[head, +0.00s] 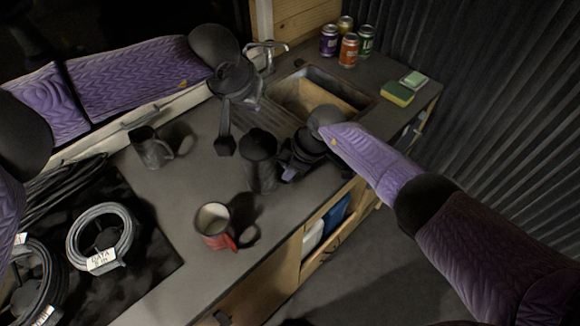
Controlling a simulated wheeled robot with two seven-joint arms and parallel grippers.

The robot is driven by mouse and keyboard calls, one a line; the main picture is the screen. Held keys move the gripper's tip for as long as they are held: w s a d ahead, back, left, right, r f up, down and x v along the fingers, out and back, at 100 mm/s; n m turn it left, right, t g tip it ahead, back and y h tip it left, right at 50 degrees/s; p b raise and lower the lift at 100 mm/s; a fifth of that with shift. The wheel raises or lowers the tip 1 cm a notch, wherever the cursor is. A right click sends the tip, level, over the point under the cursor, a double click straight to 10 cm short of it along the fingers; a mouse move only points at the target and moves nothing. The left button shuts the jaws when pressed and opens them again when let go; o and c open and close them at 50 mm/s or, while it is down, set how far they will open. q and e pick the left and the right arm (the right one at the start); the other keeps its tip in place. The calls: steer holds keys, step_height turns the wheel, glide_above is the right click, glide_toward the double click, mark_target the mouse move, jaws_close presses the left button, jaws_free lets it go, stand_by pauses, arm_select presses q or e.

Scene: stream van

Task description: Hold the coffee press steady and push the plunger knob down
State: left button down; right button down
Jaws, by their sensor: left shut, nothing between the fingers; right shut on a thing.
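The coffee press (259,174) is a dark upright cylinder on the grey counter, near its front edge and in front of the sink. My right gripper (281,172) reaches in from the right and is shut on the press's right side; the fingertips are dark and hard to make out against it. The plunger knob cannot be told apart from the dark top of the press. My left gripper (225,146) points downward, shut and empty, to the left of the press in the picture and apart from it.
A red and cream mug (216,226) stands in front of the press. A dark grey mug (151,149) stands at the left. Behind are a sink (353,112), several cans (348,50) and sponges (397,94). Cable coils (101,238) lie on a black mat.

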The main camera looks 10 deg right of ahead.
steer(key=c, duration=0.6)
jaws_free()
steer(key=shift+o, duration=0.2)
